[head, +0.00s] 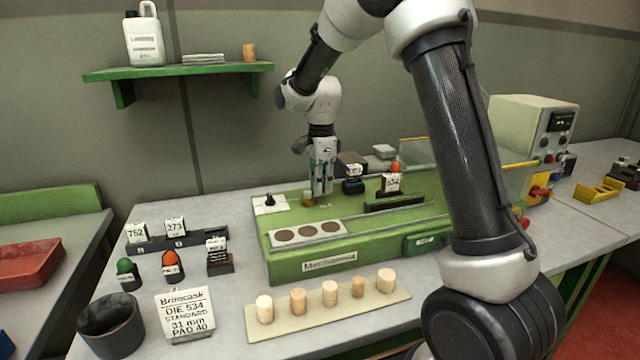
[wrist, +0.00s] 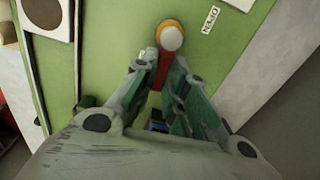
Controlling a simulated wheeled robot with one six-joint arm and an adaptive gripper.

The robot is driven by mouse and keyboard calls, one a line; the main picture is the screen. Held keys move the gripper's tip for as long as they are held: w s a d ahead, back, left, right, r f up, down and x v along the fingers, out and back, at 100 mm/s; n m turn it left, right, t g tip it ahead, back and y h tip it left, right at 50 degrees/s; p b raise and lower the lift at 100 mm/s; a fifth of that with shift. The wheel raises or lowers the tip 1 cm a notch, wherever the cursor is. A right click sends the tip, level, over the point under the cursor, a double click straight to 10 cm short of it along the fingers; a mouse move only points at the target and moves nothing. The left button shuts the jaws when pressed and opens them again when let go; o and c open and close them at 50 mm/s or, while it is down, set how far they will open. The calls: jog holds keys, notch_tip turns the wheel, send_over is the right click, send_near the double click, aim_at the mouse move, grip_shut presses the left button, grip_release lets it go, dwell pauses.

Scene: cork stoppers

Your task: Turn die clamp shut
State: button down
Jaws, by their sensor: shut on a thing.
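The green machine (head: 335,258) stands on the grey bench, and my gripper (head: 322,188) points straight down onto its top deck. In the wrist view a red lever (wrist: 162,72) runs between the fingertips of my gripper (wrist: 160,84), from a round pivot with a pale cap and an orange-yellow rim (wrist: 171,38). I take this lever to be the die clamp. My fingers are closed on it. In the head view a small brass-coloured piece (head: 307,198) shows just left of the fingers; the red lever is hidden there.
A black switch on a white plate (head: 270,202) is left of my gripper. A tray with three dark discs (head: 307,233) lies in front. A dark block with a card (head: 392,186) stands to the right. Several corks stand on a board (head: 375,305) at the front edge.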

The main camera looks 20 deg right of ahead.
jog(key=shift+s+m, duration=0.1)
jog(key=shift+m, duration=0.2)
dwell(0.4)
jog(key=c, duration=1.4)
grip_release()
jog(key=shift+c, duration=0.2)
notch_tip(320, 180, up, 12)
